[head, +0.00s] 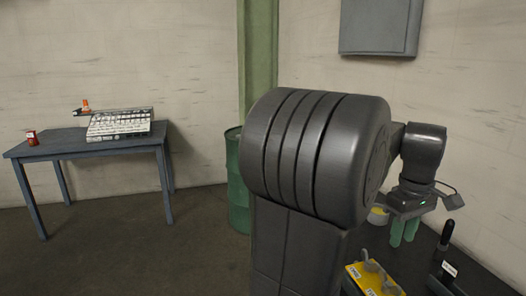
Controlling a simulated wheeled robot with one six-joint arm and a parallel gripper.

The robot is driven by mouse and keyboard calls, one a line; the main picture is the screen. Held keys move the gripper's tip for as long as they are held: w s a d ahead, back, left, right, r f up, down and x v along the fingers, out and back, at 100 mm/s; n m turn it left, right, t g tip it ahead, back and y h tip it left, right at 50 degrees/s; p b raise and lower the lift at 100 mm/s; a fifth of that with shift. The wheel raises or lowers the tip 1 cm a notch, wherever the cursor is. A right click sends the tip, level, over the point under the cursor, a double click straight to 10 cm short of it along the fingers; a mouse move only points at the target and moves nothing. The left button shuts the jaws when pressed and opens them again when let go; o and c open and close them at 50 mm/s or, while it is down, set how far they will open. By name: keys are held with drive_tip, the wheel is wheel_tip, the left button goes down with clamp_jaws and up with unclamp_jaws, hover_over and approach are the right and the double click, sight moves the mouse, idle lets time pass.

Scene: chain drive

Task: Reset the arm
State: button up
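My gripper (404,232) hangs from the end of my dark grey arm at the right, with its green fingers pointing down over the dark bench (405,261). The two fingers show apart, with a narrow gap and nothing seen between them. The wrist is bent downward. My large arm housing fills the middle of the head view and hides part of the bench.
A yellow block with grey pegs (372,279) and a black-handled tool (445,240) are on the bench. A pale round item (378,216) is beside the fingers. A green drum (237,185) stands behind my arm. A blue-grey table (90,148) holds a keyboard-like panel (119,123) and a red can (32,138).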

drive_tip(key=m+p, duration=0.1)
drive_tip(key=m, duration=1)
idle(0.4)
